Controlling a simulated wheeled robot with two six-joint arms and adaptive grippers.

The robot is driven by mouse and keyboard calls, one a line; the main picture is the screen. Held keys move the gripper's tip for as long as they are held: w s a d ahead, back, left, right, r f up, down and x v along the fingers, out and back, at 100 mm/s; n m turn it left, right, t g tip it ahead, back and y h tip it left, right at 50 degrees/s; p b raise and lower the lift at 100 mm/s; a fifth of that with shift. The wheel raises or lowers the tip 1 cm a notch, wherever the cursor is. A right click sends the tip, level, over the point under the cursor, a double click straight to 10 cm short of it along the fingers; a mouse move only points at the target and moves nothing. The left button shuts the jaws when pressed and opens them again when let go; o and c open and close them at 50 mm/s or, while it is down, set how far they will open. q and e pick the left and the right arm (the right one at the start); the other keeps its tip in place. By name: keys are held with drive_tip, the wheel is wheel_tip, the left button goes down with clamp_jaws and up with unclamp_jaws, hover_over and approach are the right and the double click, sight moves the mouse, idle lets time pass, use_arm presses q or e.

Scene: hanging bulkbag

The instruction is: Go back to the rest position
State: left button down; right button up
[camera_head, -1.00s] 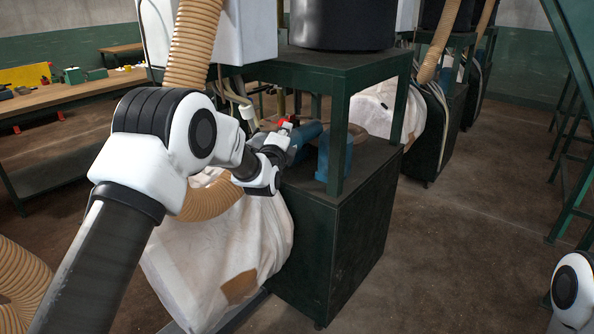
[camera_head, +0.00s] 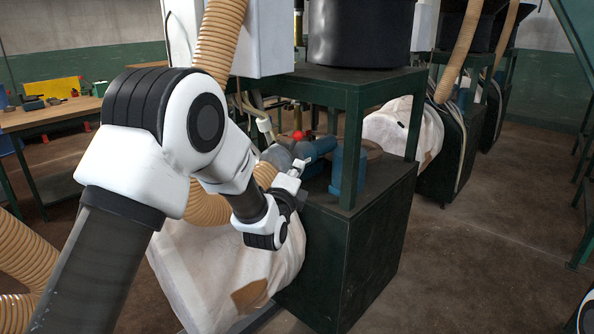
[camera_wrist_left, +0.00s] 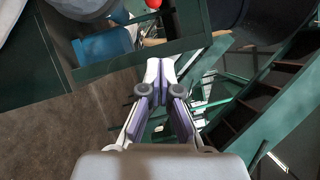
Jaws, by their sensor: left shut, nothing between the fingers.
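My left arm comes in from the left in the head view and reaches over the white bulk bag (camera_head: 215,275). My left gripper (camera_head: 297,168) is in front of the dark green machine stand (camera_head: 350,255). In the left wrist view the left gripper (camera_wrist_left: 160,68) has its fingertips together with nothing between them. A ribbed tan hose (camera_head: 203,205) runs down behind my arm to the bag. Of my right arm only a small white and black part shows at the lower right corner of the head view; its gripper is out of frame.
Blue machinery (camera_head: 337,165) and a red ball-shaped knob (camera_head: 298,135) are on the stand near the left gripper. A wooden workbench (camera_head: 50,114) stands at the back left. More machines with a white bag (camera_head: 402,130) are behind. The floor (camera_head: 480,250) at right is clear.

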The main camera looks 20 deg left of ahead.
use_arm(q)
drive_tip(key=s+f+n+g+p, duration=0.1)
drive_tip(key=s+f+g+p, duration=0.3)
drive_tip(key=f, duration=0.6)
drive_tip(key=s+f+g, duration=0.2)
drive_tip(key=s+f, duration=0.4)
drive_tip(key=f, duration=0.3)
drive_tip(key=s+f+n+g+p, duration=0.1)
drive_tip(key=s+f+g+p, duration=0.3)
drive_tip(key=f, duration=0.6)
drive_tip(key=s+f+n+g, duration=0.2)
drive_tip(key=s+n, duration=0.4)
drive_tip(key=s, duration=0.4)
drive_tip(key=s+d+f+n+g+h, duration=0.1)
drive_tip(key=s+f+n+g, duration=0.2)
drive_tip(key=s+n, duration=0.3)
drive_tip(key=s+f+n+g, duration=0.3)
drive_tip(key=s+n, duration=0.3)
drive_tip(key=s, duration=1)
drive_tip(key=shift+s+d+g+h, duration=0.25)
drive_tip(key=shift+d+g+h, duration=0.15)
drive_tip(key=shift+g, duration=0.4)
